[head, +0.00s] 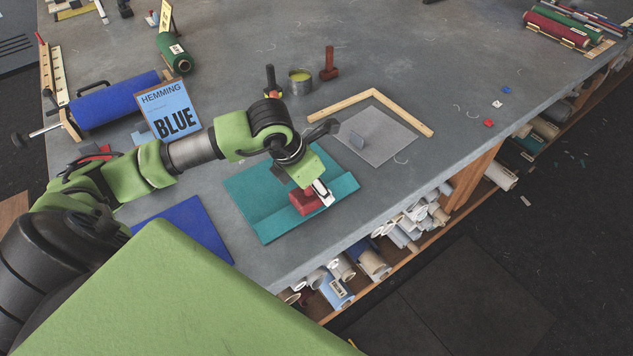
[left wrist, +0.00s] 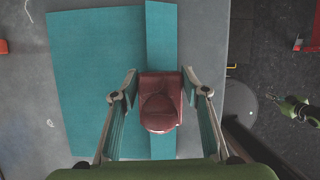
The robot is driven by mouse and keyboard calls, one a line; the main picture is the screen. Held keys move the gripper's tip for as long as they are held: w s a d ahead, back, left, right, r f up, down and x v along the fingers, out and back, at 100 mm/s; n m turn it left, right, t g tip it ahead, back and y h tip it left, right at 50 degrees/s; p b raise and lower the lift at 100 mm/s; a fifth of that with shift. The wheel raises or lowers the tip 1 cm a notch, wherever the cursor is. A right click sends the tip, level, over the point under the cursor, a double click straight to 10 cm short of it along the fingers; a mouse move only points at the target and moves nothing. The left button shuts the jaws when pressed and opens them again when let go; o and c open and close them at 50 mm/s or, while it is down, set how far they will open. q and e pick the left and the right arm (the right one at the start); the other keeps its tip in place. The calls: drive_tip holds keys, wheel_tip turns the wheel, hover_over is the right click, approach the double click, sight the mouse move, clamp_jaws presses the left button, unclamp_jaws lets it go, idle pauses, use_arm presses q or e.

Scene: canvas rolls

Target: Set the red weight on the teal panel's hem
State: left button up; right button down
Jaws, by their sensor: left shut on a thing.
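The teal panel (head: 245,186) lies flat on the grey table, with its folded hem (head: 275,223) along the near edge. In the left wrist view the panel (left wrist: 98,85) has the hem (left wrist: 161,40) as a strip on its right side. My left gripper (head: 313,197) is shut on the red weight (head: 303,203), which is upright over the hem. The left wrist view shows the weight (left wrist: 160,100) between the two fingers (left wrist: 160,90), across the strip's width. I cannot tell whether its underside touches the cloth.
A blue panel (head: 190,225) lies left of the teal one. A grey sheet (head: 375,140), a wooden square (head: 345,103), a tin (head: 300,80) and a dark red-brown tool (head: 329,65) lie beyond. A "HEMMING BLUE" sign (head: 168,110) stands left. The table edge is close in front.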

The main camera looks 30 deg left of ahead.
sight(302, 197)
use_arm(q)
drive_tip(key=shift+r, duration=0.2)
drive_tip(key=shift+f, duration=0.1)
drive_tip(key=o, duration=0.8)
drive_tip(key=shift+f, duration=0.2)
drive_tip(key=o, duration=0.4)
drive_tip(key=shift+s+r, duration=0.1)
drive_tip(key=shift+r, duration=0.25)
drive_tip(key=shift+b+v, duration=1.55)
drive_tip(key=shift+v, duration=4.35)
